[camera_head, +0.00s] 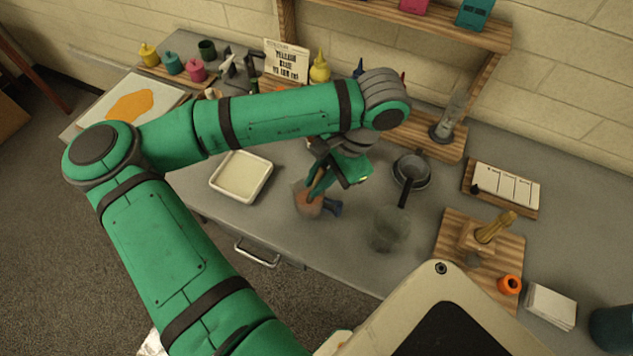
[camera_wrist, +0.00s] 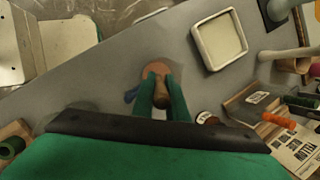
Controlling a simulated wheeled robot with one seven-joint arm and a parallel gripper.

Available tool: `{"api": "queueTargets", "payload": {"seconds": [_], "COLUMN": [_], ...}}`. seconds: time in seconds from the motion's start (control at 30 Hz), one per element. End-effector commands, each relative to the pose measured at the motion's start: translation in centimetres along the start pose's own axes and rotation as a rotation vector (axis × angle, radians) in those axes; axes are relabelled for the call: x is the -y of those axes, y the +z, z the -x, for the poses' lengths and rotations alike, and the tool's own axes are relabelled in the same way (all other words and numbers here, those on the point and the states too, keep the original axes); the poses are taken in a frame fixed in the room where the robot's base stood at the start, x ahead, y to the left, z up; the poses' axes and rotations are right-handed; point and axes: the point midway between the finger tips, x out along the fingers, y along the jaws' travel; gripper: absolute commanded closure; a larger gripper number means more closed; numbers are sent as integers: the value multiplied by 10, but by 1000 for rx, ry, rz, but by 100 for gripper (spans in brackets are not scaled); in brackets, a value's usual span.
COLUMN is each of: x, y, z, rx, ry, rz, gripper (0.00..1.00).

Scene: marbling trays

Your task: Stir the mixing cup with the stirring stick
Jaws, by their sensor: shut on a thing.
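My gripper (camera_head: 317,187) is shut on the brown stirring stick (camera_wrist: 162,99), whose rounded upper end shows between the green fingers in the wrist view. The mixing cup (camera_head: 305,206) is see-through with orange-brown content and stands on the grey table near its front edge. It also shows in the wrist view (camera_wrist: 154,70), just beyond the fingertips. The fingers are over the cup. The stick's lower end is hidden, so I cannot tell how deep it reaches.
A small blue object (camera_head: 333,207) lies against the cup's right side. A white tray (camera_head: 241,178) stands to the left. A clear cup (camera_head: 388,230), a dark pan-like vessel (camera_head: 411,172) and a wooden board (camera_head: 455,232) are to the right. Bottles line the back.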

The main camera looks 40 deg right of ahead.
Motion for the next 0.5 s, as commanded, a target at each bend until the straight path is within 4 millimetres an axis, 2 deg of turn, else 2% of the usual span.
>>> {"api": "queueTargets", "payload": {"seconds": [0.5], "x": [6], "y": [12], "z": [33], "rx": [0], "ry": [-1], "rz": [0], "gripper": [100]}}
